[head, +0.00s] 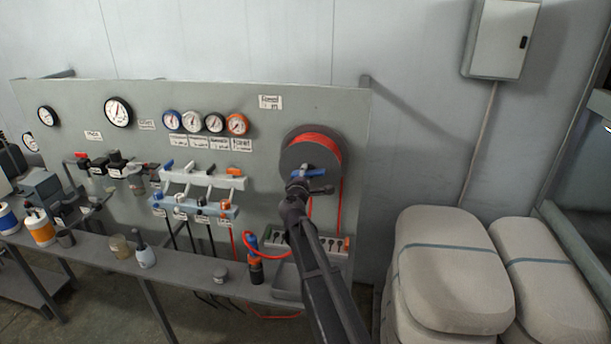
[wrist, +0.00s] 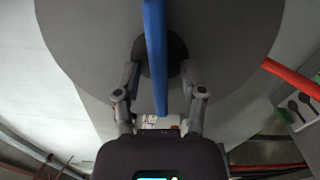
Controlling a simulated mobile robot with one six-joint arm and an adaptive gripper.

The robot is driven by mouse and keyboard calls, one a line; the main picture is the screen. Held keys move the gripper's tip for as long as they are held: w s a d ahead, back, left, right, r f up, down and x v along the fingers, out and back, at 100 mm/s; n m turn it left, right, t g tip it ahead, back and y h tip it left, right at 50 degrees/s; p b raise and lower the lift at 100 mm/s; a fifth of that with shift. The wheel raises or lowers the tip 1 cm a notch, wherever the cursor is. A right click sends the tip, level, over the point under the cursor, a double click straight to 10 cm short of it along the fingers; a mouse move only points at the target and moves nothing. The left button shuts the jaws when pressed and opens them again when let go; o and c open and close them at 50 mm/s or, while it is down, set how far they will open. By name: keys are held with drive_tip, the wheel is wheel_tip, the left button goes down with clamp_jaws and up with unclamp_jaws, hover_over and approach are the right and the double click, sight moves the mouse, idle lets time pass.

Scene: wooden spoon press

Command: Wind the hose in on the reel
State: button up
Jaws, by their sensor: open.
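The reel (head: 296,154) is a grey disc on the panel with red hose (head: 322,140) wound around it. A blue crank bar (head: 318,172) shows at its front. In the wrist view the grey reel face (wrist: 80,45) fills the top, with the blue bar (wrist: 155,50) crossing its dark hub. My gripper (wrist: 160,75) is open, one finger on each side of the bar; I cannot tell whether either touches it. In the head view my gripper (head: 299,186) is in front of the reel. Red hose hangs below the reel, partly hidden by my arm.
An orange and blue hose-end tool (head: 255,262) stands on the bench (head: 190,276), with a red loop beside it. Valves (head: 200,182) and gauges (head: 205,122) fill the panel to the left. Stacked sacks (head: 455,270) stand to the right. Some red hose lies low under the bench.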

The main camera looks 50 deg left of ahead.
clamp_jaws()
